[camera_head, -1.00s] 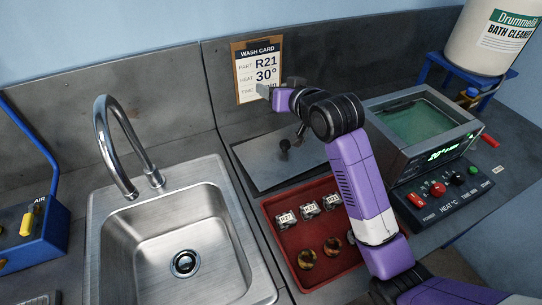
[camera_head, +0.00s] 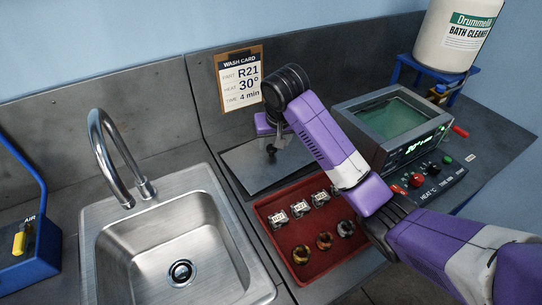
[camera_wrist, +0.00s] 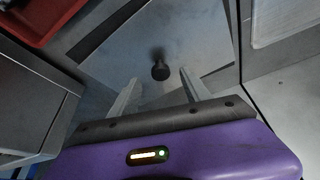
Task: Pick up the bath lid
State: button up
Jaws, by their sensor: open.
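The bath lid (camera_head: 245,174) is a flat grey metal plate lying on the bench between the sink and the bath. It has a small dark knob, which shows in the wrist view (camera_wrist: 160,70) near the middle of the lid (camera_wrist: 195,35). My gripper (camera_wrist: 155,90) is open, its two fingers spread either side of the knob's line, with the knob just past the fingertips. In the head view my gripper (camera_head: 275,143) is over the lid near the knob, partly hidden by my arm. No contact with the knob is visible.
A red tray (camera_head: 285,262) with labelled parts and round pieces lies in front of the lid. The open bath (camera_head: 400,122) with green liquid stands to the right, the sink (camera_head: 180,235) to the left. The wash card (camera_head: 240,82) leans at the back wall.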

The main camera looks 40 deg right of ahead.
aim_at(272, 148)
jog(key=shift+w+p+x, duration=0.2)
jog(key=shift+p+x, duration=0.25)
jog(key=shift+x, duration=1.9)
jog(key=shift+d+r, duration=0.1)
jog(key=shift+r, duration=0.05)
grip_shut()
jog(key=shift+w, duration=0.1)
